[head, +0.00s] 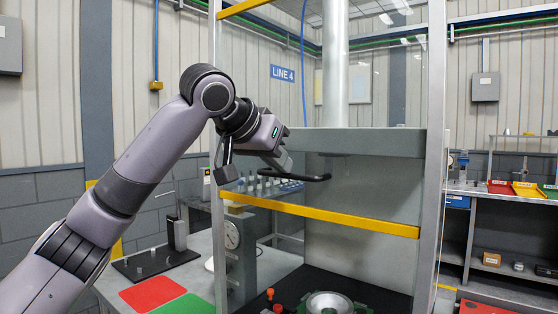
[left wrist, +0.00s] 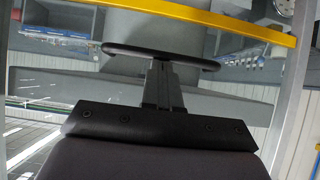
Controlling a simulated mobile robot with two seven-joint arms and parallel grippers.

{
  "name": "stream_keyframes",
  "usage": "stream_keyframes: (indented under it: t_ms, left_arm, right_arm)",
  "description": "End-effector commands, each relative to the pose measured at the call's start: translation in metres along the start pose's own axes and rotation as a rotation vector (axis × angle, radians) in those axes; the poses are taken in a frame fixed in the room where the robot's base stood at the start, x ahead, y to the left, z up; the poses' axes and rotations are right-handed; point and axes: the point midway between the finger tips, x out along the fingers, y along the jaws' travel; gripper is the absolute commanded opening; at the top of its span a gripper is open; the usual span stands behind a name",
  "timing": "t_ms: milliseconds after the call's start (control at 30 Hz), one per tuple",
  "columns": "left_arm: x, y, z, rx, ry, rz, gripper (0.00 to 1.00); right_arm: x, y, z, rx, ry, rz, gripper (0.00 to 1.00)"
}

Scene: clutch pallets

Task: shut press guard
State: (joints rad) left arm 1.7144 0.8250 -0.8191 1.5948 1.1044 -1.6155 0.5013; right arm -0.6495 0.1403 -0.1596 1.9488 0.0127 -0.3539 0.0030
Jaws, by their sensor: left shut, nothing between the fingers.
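The press guard is a clear panel with a yellow lower bar (head: 320,215), set between the press's upright posts. That bar is above the press bed, with an open gap under it. The guard's black handle (head: 310,178) sticks out above the bar. It crosses the left wrist view as a dark bar (left wrist: 125,48), with the yellow bar (left wrist: 215,20) above it in that picture. My left gripper (head: 284,166) is shut and empty, its fingertips (left wrist: 160,62) at the handle. I cannot tell whether they touch it. My right gripper is not in view.
A round metal die (head: 330,303) sits on the press bed, with orange knobs beside it. A bench at the left holds a red mat (head: 152,293), a green mat and a dial gauge (head: 232,235).

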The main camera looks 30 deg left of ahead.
Motion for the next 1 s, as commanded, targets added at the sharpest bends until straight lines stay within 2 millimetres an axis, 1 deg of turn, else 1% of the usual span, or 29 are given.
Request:
stream_keyframes:
  t_ms: [167, 267, 367, 733, 800, 900, 1000]
  left_arm:
    - [0.014, 0.0, 0.02, 0.0, -0.005, 0.0, 0.0]
    - [0.028, 0.0, 0.04, 0.0, -0.007, 0.0, 0.0]
    - [0.044, 0.0, 0.065, 0.0, -0.008, 0.0, 0.0]
    - [0.118, -0.001, 0.173, 0.001, -0.009, -0.001, 0.0]
    - [0.131, -0.001, 0.192, 0.001, -0.01, -0.001, 0.0]
    - [0.147, -0.001, 0.217, 0.001, -0.009, -0.001, 0.0]
    - [0.162, -0.001, 0.238, 0.0, -0.008, -0.001, 0.0]
  right_arm:
    - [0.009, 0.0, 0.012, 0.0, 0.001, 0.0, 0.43]
    - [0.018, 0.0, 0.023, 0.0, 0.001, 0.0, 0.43]
    - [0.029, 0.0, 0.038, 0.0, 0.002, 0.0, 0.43]
    - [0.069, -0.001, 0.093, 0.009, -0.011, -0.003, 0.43]
    - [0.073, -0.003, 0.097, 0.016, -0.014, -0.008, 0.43]
    - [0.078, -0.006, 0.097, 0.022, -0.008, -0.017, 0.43]
    - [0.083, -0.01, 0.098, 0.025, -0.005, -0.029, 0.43]
